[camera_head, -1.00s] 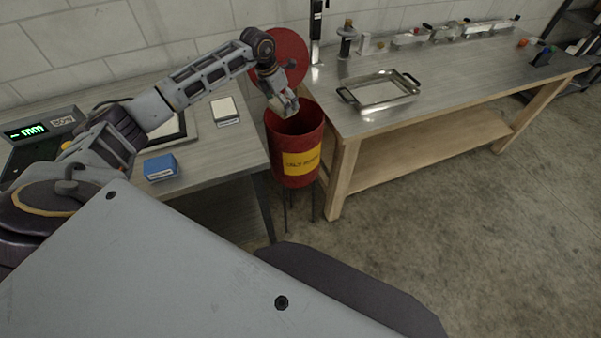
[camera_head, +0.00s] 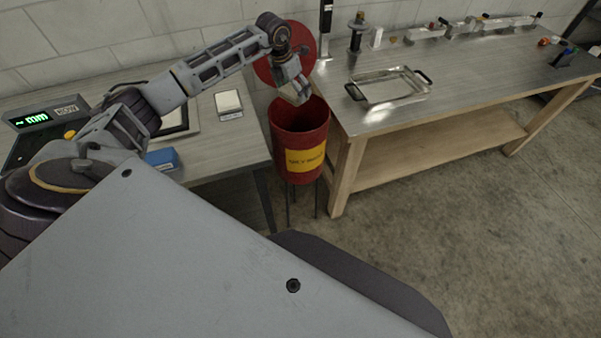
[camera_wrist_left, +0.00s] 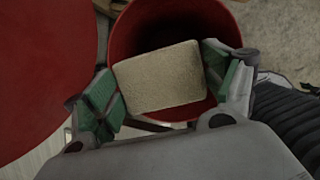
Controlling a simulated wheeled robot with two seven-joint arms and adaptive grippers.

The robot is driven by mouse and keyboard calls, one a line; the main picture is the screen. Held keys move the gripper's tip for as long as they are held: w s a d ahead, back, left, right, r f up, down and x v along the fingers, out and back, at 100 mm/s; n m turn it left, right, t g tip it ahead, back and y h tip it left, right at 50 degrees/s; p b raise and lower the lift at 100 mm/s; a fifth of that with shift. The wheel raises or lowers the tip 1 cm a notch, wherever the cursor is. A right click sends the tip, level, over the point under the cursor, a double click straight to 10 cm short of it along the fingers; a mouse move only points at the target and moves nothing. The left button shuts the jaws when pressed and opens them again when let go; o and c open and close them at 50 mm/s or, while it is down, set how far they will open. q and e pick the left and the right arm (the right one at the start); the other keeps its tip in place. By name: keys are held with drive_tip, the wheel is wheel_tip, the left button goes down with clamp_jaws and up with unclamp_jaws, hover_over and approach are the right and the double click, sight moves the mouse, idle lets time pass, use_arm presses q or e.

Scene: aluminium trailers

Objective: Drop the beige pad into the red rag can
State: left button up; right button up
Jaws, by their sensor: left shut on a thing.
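The beige pad (camera_wrist_left: 160,77) is a rough block held between the green-lined fingers of my left gripper (camera_wrist_left: 162,84) in the left wrist view. The open mouth of the red rag can (camera_wrist_left: 180,20) lies beyond the pad in that view. In the head view my left gripper (camera_head: 298,93) hangs above the rim of the red can (camera_head: 299,140), which has a yellow label and stands on thin legs. Its round red lid (camera_head: 284,52) is raised behind it. The pad is hard to make out in the head view. My right gripper is not in view.
A bench (camera_head: 205,150) at left holds a blue box (camera_head: 163,159), a pale pad in a small tray (camera_head: 228,103) and a display scale (camera_head: 40,118). A steel-topped workbench (camera_head: 450,75) at right carries a metal tray (camera_head: 388,87). The floor in front is clear.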

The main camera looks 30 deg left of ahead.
use_arm(q)
drive_tip(key=shift+w, duration=0.15)
drive_tip(key=shift+f, duration=0.1)
idle(0.4)
drive_tip(key=shift+f+b, duration=0.75)
drive_tip(key=shift+f, duration=0.85)
drive_tip(key=shift+f+b, duration=0.7)
drive_tip(key=shift+f, duration=0.65)
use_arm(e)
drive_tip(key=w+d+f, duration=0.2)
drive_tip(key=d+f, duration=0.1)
